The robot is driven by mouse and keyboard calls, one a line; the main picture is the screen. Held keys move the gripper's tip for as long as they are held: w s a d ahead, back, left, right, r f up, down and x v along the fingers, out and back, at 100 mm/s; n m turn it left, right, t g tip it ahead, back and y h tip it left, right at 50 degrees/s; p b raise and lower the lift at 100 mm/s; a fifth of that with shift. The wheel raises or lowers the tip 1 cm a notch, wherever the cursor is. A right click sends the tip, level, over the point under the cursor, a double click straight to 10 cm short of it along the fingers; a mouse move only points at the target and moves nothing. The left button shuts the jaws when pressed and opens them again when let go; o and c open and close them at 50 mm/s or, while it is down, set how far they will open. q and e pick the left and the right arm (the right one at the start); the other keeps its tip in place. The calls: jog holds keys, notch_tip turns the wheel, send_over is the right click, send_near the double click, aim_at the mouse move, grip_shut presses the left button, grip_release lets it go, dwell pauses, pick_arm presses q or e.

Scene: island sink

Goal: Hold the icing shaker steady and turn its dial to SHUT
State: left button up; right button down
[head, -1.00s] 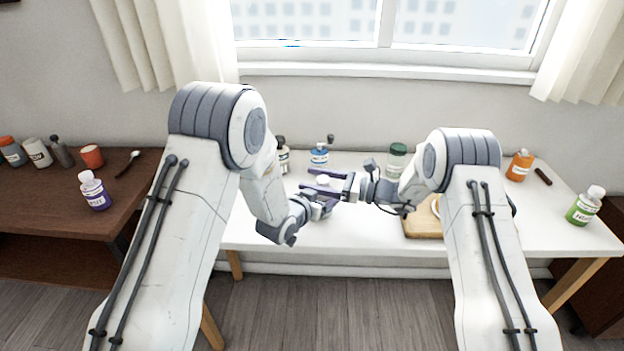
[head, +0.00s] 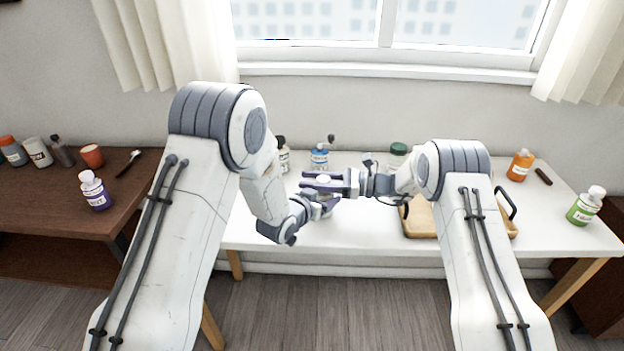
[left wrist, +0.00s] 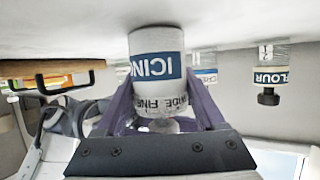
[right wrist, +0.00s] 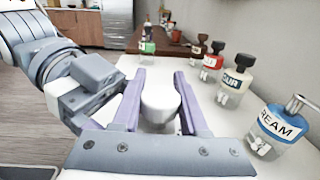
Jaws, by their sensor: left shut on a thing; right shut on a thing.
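The white icing shaker (left wrist: 157,55) stands upright on the white table and appears upside down in the left wrist view. It has a blue ICING label and a ring dial (left wrist: 165,103) with WIDE and FINE lettering; which setting is selected I cannot tell. My left gripper (left wrist: 160,88) is shut on the shaker, one purple finger on each side. My right gripper (right wrist: 158,76) is shut around the shaker's white top end (right wrist: 160,97), above the left one. In the head view the shaker's top (head: 323,180) shows between my right gripper's fingers; its body is mostly hidden.
A blue-labelled CREAM bottle (head: 319,158), another labelled bottle (head: 284,157) and a green-lidded jar (head: 398,149) stand behind. A wooden board (head: 420,220) with black handles is to the right. Orange (head: 520,167) and green (head: 585,208) bottles stand farther right. The table's front is clear.

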jog(key=shift+s+n+g, duration=0.15)
jog(key=shift+n+g, duration=0.5)
jog(key=shift+g, duration=0.4)
jog(key=shift+s+n+g, duration=0.15)
jog(key=shift+n+g, duration=0.5)
jog(key=shift+g, duration=0.4)
jog(key=shift+c, duration=2)
grip_release()
jog(key=shift+t, duration=0.4)
